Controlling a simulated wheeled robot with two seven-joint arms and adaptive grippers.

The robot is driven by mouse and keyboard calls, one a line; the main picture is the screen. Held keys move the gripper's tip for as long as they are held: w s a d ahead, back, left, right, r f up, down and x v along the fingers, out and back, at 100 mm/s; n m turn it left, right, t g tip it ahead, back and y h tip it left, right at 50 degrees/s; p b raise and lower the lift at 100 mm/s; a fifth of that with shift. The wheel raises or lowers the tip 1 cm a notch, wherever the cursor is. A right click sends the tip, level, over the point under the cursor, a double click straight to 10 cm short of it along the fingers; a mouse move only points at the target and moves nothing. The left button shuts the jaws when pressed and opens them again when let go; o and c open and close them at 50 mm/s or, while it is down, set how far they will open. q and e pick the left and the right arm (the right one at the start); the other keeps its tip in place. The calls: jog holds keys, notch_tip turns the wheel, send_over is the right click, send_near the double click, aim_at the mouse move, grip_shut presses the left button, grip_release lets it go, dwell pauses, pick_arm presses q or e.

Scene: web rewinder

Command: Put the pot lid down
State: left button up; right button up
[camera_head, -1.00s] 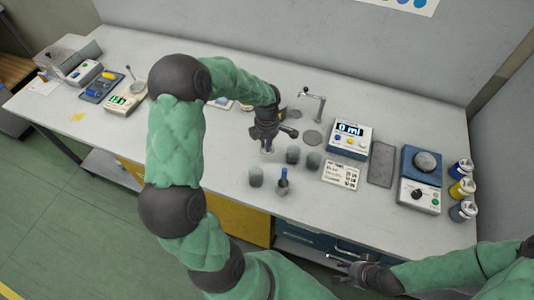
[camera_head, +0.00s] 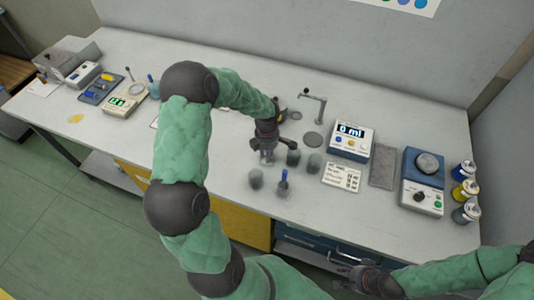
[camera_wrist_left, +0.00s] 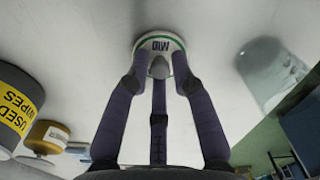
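A white disc with a green rim and dark lettering like "MID" (camera_wrist_left: 158,44) lies beyond my left fingertips in the left wrist view. A small grey knob (camera_wrist_left: 160,67) shows in front of it, between the fingertips; I take this for part of the pot lid, but the lid's edge is not clear. My left gripper (camera_head: 268,147) is low over the bench, above a small glassy piece (camera_head: 267,159). In the wrist view its fingers (camera_wrist_left: 158,85) are spread, with gaps beside the knob. My right gripper (camera_head: 348,281) is low at the front of the bench, dark and blurred.
Grey pots (camera_head: 293,158) (camera_head: 314,161) stand close to the right of my left gripper, another (camera_head: 256,178) in front. A blue-topped item (camera_head: 284,186) stands nearby. A "USED WIPES" container (camera_wrist_left: 18,105) is at left in the wrist view. The bench (camera_head: 215,150) is clear left of the pots.

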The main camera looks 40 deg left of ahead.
pick_arm(q)
jog(key=shift+r, duration=0.15)
jog(key=shift+r+p, duration=0.35)
notch_tip(320, 180, up, 11)
jog(key=shift+r+p, duration=0.2)
jog(key=shift+p, duration=1)
